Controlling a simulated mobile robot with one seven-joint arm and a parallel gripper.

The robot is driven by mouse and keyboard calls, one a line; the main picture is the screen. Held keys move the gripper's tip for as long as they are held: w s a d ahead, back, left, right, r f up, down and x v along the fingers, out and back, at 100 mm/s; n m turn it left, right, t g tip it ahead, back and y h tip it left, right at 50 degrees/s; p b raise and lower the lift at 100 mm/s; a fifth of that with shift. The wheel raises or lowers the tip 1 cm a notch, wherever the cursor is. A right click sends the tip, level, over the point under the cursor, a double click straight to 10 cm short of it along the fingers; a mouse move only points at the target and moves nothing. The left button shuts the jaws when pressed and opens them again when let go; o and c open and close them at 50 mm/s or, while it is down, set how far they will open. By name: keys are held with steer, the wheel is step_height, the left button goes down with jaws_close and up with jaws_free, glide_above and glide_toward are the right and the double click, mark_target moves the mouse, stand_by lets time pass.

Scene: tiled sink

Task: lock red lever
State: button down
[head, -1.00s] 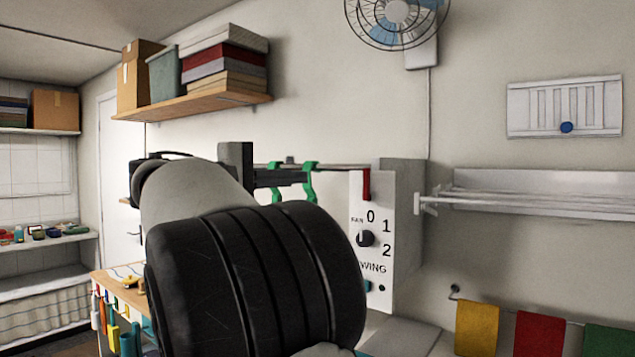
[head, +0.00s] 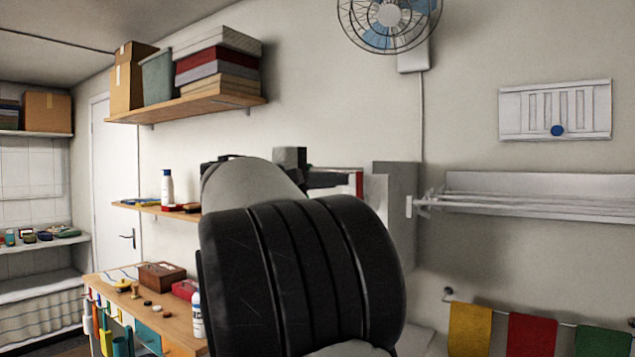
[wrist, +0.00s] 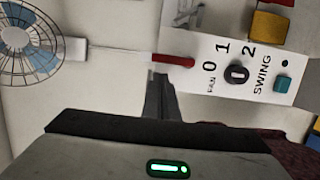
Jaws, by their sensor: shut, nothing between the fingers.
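The red lever (head: 359,183) shows as a small piece at the top of the white control panel, just past my gripper's end. In the wrist view the red lever (wrist: 174,60) lies at the panel's (wrist: 203,83) left edge, near the "0" mark. My gripper (wrist: 156,76) is shut and empty, with its fingertips close beside the lever; I cannot tell whether they touch it. In the head view my gripper (head: 335,179) reaches toward the lever from the left, and my arm hides most of the panel's front.
The panel carries a dark knob (wrist: 236,75) and a teal button (wrist: 282,83). A wall fan (head: 389,18) is above. A white rack (head: 530,199) is to the right, over hanging cloths (head: 470,333). A wooden counter (head: 150,312) with small items stands at left.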

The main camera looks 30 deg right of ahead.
mark_target(359, 179)
steer(key=shift+s+d, duration=0.25)
steer(key=shift+s, duration=0.25)
